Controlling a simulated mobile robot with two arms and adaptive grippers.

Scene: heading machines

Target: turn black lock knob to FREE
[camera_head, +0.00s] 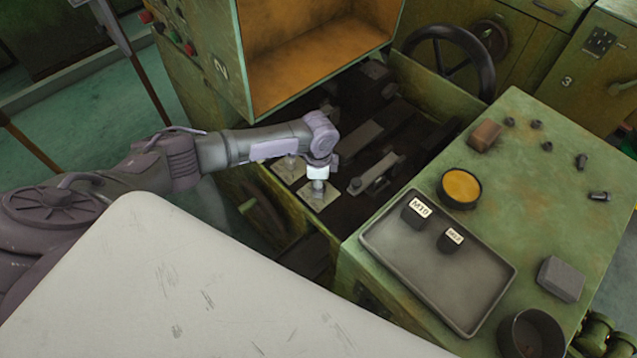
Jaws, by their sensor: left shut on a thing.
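My left gripper (318,187) points down at the near edge of the machine's open bay, right over a small pale square plate (312,202). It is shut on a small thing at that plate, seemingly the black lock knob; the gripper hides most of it. No FREE marking can be read at this size, and I cannot tell which way the knob points. A second pale plate (282,173) with a small fitting lies just behind and to the left. My right gripper is not in view.
A green bench on the right holds a grey tray (378,243) with blocks marked M10 and another label, a yellow-filled round tin (460,187), a brown block (484,135), a grey block (561,279) and a dark cup (531,335). A black handwheel (490,72) stands behind. An orange-lined raised guard (315,60) overhangs the bay.

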